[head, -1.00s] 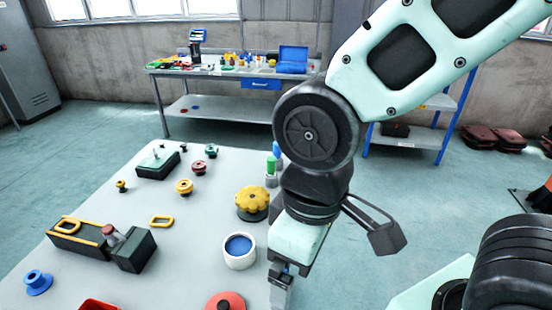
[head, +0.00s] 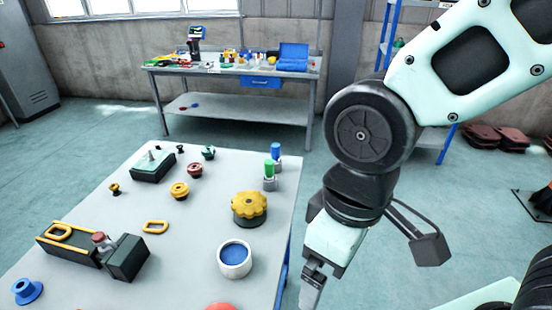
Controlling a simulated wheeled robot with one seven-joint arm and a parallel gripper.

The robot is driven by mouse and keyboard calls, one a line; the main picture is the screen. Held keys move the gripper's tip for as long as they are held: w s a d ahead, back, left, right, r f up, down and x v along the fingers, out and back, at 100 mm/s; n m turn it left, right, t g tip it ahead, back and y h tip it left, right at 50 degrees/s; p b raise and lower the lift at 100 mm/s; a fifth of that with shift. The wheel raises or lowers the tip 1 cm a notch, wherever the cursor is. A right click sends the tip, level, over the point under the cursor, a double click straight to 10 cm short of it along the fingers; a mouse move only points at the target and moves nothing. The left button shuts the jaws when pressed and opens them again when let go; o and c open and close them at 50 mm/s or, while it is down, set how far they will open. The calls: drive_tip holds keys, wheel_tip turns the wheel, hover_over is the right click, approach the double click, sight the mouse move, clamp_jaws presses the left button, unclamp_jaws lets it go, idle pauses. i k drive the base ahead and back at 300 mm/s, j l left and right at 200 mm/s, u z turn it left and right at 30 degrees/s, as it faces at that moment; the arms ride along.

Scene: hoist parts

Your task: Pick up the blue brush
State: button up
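A small upright piece with a blue top (head: 276,152) stands in a grey base at the far right corner of the table. It may be the blue brush; it is too small to tell for sure. A similar piece with a green top (head: 269,168) stands just in front of it. My gripper (head: 311,290) points down beyond the right edge of the table, nearer to me than both pieces and apart from them. Its fingers are seen edge-on, so their opening does not show. I see nothing held in it.
The grey table (head: 185,255) holds a yellow knob (head: 249,206), a white cup with blue inside (head: 235,262), a black box (head: 127,258) and several small knobs. A workbench (head: 230,72) stands behind.

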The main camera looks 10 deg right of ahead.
sight(275, 147)
drive_tip(key=i+l+z, duration=0.35)
drive_tip(key=i+z, duration=0.35)
drive_tip(key=i, duration=0.15)
